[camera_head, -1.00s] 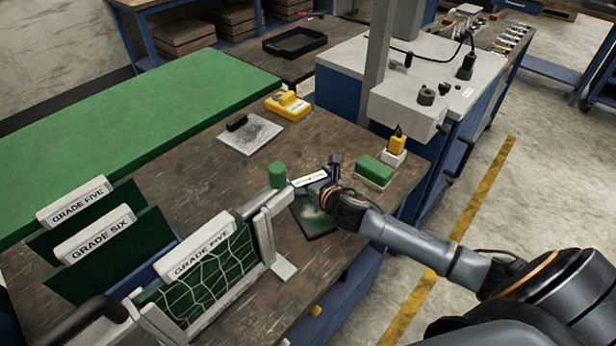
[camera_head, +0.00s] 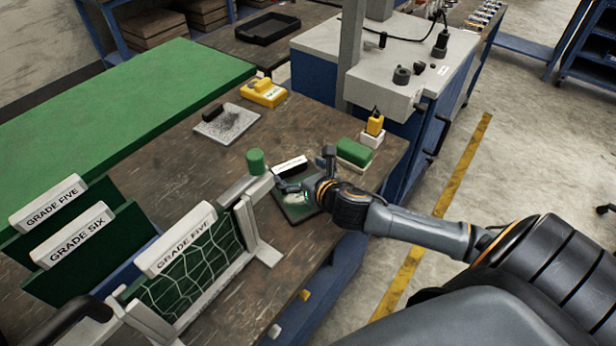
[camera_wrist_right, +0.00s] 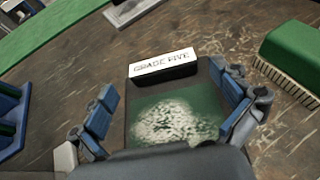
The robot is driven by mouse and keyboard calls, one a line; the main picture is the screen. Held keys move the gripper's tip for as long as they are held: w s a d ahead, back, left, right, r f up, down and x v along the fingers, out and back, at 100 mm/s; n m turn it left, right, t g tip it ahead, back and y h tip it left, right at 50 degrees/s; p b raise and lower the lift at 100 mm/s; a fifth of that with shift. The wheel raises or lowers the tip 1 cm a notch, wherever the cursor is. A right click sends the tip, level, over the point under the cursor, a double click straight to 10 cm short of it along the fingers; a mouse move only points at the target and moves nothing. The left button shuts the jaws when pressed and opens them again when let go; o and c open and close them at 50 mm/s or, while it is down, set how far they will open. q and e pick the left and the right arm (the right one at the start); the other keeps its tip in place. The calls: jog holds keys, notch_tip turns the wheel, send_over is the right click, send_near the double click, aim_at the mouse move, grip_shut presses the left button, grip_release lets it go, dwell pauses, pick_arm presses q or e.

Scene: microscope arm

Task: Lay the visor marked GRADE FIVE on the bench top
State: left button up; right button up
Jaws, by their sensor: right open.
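A flat dark plate with a white label reading GRADE FIVE (camera_wrist_right: 162,64) lies on the bench, its green face with a pale blotch up. In the head view the plate (camera_head: 296,212) lies beside the white stand. My right gripper (camera_head: 309,172) is over it. In the right wrist view its jaws (camera_wrist_right: 170,104) are open, one finger on each side of the plate; I cannot tell whether they touch it. Another GRADE FIVE panel (camera_head: 195,268), with pale net-like lines, stands in the white stand. A third GRADE FIVE panel (camera_head: 100,192) stands upright at the left. My left gripper is not in view.
A GRADE SIX panel (camera_head: 75,270) stands at the left. A green-topped brush (camera_head: 354,153) is right of my gripper. A speckled plate (camera_head: 226,127) and a yellow device (camera_head: 264,92) are farther back. The wooden bench (camera_head: 190,165) has bare room at its middle.

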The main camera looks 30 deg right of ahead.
jog(key=v, duration=0.5)
jog(key=shift+s+r, duration=0.15)
jog(key=shift+s, duration=0.1)
